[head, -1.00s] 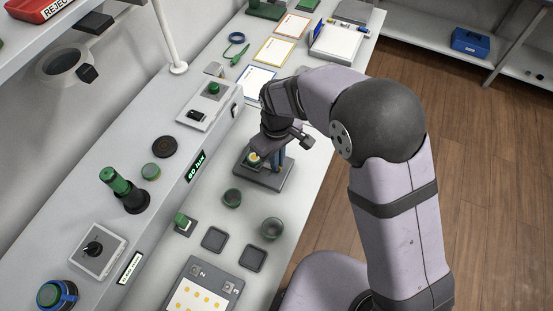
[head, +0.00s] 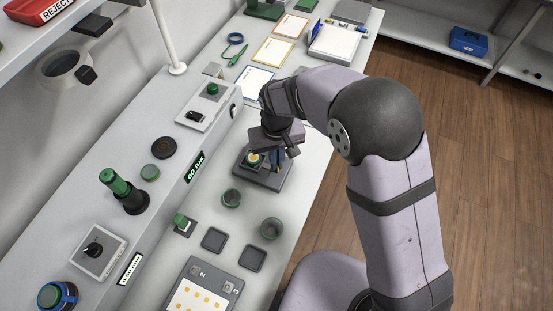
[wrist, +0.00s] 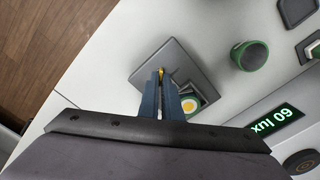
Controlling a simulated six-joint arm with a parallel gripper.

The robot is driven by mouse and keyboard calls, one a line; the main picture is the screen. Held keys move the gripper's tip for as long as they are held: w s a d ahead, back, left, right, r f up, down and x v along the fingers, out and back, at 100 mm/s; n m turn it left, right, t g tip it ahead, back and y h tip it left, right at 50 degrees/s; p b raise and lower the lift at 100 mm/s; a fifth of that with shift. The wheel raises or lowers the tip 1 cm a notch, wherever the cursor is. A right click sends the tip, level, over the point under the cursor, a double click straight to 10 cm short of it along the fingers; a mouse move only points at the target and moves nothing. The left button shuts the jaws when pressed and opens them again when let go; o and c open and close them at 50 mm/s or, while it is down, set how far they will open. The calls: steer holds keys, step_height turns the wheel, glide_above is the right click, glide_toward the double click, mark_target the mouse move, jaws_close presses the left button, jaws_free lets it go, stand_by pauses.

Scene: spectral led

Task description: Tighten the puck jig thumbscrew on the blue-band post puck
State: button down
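The puck jig is a dark grey flat base (head: 264,178) on the bench, also in the wrist view (wrist: 150,62). The brass thumbscrew (wrist: 162,71) shows at my fingertips. My gripper (wrist: 161,82) points down over the jig, its two blue fingers close together with the brass piece between their tips. It appears shut on the thumbscrew. In the head view my wrist hides the thumbscrew.
Green-rimmed cups (head: 232,198) (head: 271,228) stand close to the jig. Dark square pads (head: 214,239) and a tray with yellow dots (head: 200,295) lie nearer. A raised console with a lit "60 lux" display (head: 195,167) runs along the left. Cards (head: 274,51) lie beyond.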

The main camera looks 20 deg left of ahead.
steer(key=c, duration=2)
jaws_free()
steer(key=shift+r, duration=0.1)
steer(key=shift+r+b, duration=1)
steer(key=shift+r, duration=2.6)
